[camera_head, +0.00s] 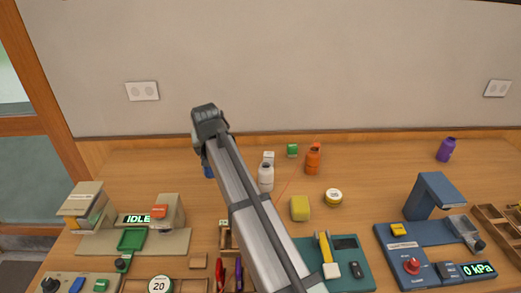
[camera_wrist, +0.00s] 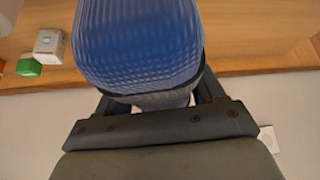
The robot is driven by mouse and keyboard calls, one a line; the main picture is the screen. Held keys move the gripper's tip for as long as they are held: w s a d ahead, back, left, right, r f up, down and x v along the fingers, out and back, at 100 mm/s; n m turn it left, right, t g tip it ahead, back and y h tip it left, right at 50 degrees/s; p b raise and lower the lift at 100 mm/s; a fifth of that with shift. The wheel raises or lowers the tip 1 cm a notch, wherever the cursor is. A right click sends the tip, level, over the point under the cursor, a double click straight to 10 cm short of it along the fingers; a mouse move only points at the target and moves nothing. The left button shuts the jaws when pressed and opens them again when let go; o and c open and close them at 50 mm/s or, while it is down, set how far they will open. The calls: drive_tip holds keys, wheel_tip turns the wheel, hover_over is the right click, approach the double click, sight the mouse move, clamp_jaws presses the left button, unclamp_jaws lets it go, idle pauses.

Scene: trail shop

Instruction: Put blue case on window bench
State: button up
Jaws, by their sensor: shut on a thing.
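The blue case (camera_wrist: 140,40) fills the top middle of the wrist view, its blue surface finely ribbed. My gripper (camera_wrist: 155,92) is shut on it, with a dark finger on each side of its lower end. In the head view a small blue patch (camera_head: 208,171), apparently the case, shows beside my arm above the back of the wooden table. My arm hides the rest of it and the gripper fingers. I cannot identify a window bench in either view.
Devices stand left and right. Bare wood lies at the back right. A wall rises behind.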

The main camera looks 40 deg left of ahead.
wheel_tip(320, 180, up, 6)
drive_tip(key=shift+f, duration=0.1)
drive_tip(key=w+d+m, duration=0.1)
drive_tip(key=w+d, duration=0.7)
drive_tip(key=w, duration=0.3)
drive_tip(key=w+d+m+t+h, duration=0.1)
drive_tip(key=w+d, duration=0.6)
drive_tip(key=w, duration=0.5)
drive_tip(key=w+d+m, duration=0.1)
drive_tip(key=w+d, duration=0.7)
drive_tip(key=w, duration=0.3)
drive_tip(key=w+d+m+h, duration=0.1)
drive_tip(key=w+d, duration=0.6)
drive_tip(key=d, duration=0.6)
drive_tip(key=w+d+m+t, duration=0.1)
drive_tip(key=w+d, duration=0.6)
drive_tip(key=d, duration=0.5)
drive_tip(key=w+d+m+h, duration=0.1)
drive_tip(key=w+d+m, duration=0.1)
drive_tip(key=w+d, duration=0.8)
drive_tip(key=shift+s+d+f, duration=0.45)
drive_tip(key=shift+s+f, duration=0.1)
drive_tip(key=shift+f, duration=2)
drive_tip(key=shift+s+d+f, duration=0.4)
drive_tip(key=shift+s+f, duration=0.1)
drive_tip(key=shift+f, duration=2)
drive_tip(key=shift+s+d+f, duration=0.45)
drive_tip(key=shift+s+f, duration=0.1)
drive_tip(key=shift+f, duration=2)
drive_tip(key=shift+f, duration=0.1)
